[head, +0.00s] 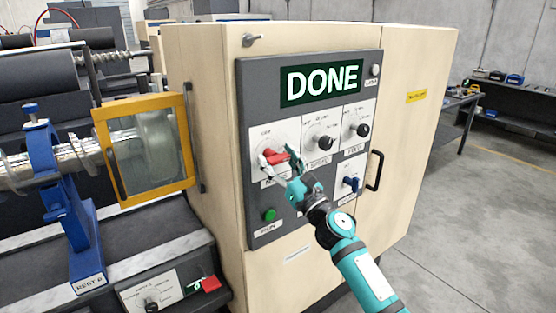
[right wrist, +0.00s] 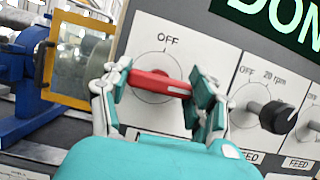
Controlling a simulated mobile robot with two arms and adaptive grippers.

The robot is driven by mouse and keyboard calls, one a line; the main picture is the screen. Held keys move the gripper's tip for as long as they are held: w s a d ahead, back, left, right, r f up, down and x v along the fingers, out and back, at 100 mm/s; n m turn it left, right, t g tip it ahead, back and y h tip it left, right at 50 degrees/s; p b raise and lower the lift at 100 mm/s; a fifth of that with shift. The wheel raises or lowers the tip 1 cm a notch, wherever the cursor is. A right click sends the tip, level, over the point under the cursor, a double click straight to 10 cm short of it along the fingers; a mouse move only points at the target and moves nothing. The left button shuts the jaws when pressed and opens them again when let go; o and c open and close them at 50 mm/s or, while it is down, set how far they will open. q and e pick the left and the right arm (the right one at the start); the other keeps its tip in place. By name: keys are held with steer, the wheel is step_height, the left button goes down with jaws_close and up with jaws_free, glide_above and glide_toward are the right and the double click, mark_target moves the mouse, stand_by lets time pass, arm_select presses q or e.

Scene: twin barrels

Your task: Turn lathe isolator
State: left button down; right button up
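The lathe isolator (head: 272,157) is a red bar handle on a round white dial at the left of the control panel. In the right wrist view the red handle (right wrist: 160,84) lies nearly level, tipped slightly down to the right, with "OFF" printed above it. My right gripper (head: 285,170) is at the handle. In the right wrist view its fingers (right wrist: 160,92) are spread wide, one at each end of the bar. I cannot tell if the pads touch it. The panel display (head: 321,82) reads "DONE". My left gripper is not in view.
A yellow-framed guard (head: 148,150) and the blue lathe rest (head: 62,200) stand left. The floor on the right is clear.

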steer(key=c, duration=0.4)
steer(key=shift+f+n, duration=0.1)
steer(key=shift+n, duration=0.3)
steer(key=n+g+y+b, duration=0.1)
steer(key=n, duration=0.2)
steer(key=n+g+y+b, duration=0.1)
steer(key=n+b, duration=0.1)
steer(key=n, duration=0.1)
steer(key=shift+f+g, duration=0.1)
steer(key=shift+g, duration=0.3)
steer(key=n+g+b, duration=0.1)
steer(key=n+b, duration=0.1)
steer(key=n, duration=0.1)
steer(key=n+g+y+b, duration=0.1)
steer(key=n+g+b, duration=0.1)
steer(key=n, duration=0.2)
steer(key=shift+n, duration=0.3)
steer(key=n+g+b, duration=0.1)
steer(key=n, duration=0.3)
steer(key=shift+g, duration=0.3)
steer(key=shift+n+g+h, duration=0.5)
steer(key=shift+n+h, duration=0.2)
steer(key=shift+n, duration=1.1)
steer(key=o, duration=1.2)
steer(key=shift+c, duration=0.2)
